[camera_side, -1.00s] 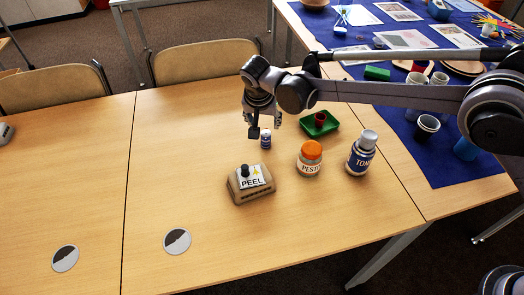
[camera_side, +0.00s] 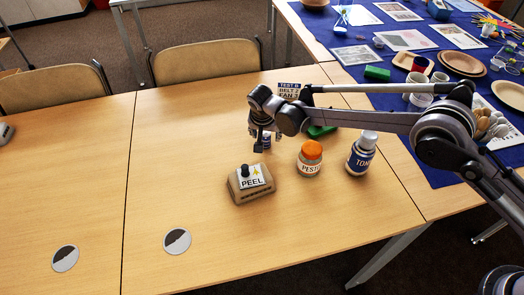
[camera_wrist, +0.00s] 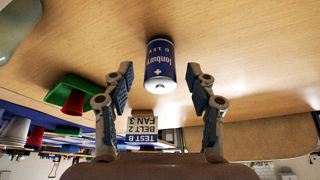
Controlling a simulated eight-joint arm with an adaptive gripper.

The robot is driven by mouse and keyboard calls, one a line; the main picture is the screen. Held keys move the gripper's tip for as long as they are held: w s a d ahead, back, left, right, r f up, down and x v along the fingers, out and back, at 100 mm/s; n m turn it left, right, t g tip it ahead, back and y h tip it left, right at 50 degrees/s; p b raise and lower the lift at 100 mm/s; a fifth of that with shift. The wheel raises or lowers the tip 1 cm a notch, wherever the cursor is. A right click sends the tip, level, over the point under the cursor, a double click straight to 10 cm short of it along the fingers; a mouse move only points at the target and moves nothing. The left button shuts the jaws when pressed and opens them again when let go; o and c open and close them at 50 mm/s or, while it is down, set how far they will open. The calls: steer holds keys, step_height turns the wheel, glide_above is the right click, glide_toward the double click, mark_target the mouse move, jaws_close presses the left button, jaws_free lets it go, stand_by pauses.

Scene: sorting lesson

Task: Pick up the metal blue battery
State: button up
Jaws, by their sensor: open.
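The blue battery (camera_side: 266,138) with silver ends stands upright on the light wooden table in the side view, partly hidden by my gripper. In the wrist view the battery (camera_wrist: 160,62) shows white lettering and a white cross, with its silver end towards the camera. My gripper (camera_side: 267,142) is low at the battery, pointing down. In the wrist view my gripper (camera_wrist: 160,76) is open, with one finger on each side of the battery and a visible gap to each. Nothing is held.
A PEEL block (camera_side: 250,183) with a black knob stands in front. An orange-lidded jar (camera_side: 310,160) and a TONIC-like bottle (camera_side: 361,154) stand to the right.

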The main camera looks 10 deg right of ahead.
steer(key=shift+f, duration=0.1)
jaws_close()
stand_by(0.3)
